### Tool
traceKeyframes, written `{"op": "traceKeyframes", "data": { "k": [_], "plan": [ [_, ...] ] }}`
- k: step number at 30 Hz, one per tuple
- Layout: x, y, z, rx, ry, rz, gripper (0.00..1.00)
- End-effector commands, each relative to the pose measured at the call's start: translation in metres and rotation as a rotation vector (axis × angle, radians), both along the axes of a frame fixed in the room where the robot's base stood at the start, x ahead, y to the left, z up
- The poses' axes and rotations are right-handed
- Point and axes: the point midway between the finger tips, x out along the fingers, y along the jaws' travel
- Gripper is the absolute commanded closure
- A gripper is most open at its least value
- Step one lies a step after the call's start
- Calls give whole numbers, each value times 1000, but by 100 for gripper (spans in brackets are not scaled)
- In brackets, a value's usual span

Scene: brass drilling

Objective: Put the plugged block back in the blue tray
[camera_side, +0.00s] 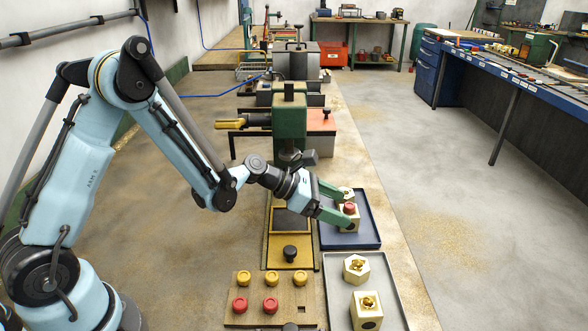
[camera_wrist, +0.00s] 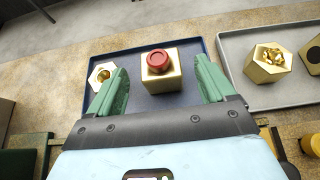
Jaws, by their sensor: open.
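The plugged block (camera_side: 348,220) is a pale brass cube with a red plug on top. It stands upright on the blue tray (camera_side: 347,241), and shows in the wrist view (camera_wrist: 161,78). My gripper (camera_side: 343,209) has its two green fingers spread on either side of the block. In the wrist view there is a gap between the block and each finger, so the jaws are not holding it. A second brass piece (camera_wrist: 102,73) with a shiny top sits in the blue tray, just outside one finger.
A grey tray (camera_side: 335,300) beside the blue one holds brass blocks with golden shavings (camera_side: 356,267). A wooden plug board (camera_side: 255,291) with yellow and red plugs stands in front. The green drill press (camera_side: 290,120) rises close behind my gripper.

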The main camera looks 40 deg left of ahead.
Motion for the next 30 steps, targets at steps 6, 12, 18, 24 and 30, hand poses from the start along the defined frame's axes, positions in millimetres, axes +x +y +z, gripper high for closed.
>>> {"op": "traceKeyframes", "data": {
  "k": [6, 12, 18, 24, 30],
  "plan": [
    [-27, 28, 21, -1, 1, 4, 17],
    [-44, 45, 34, -1, 1, 3, 17],
    [-51, 51, 40, 0, 0, 0, 17],
    [-52, 52, 40, 0, 0, -1, 17],
    [-53, 51, 41, 14, -11, -7, 17]
  ]
}}
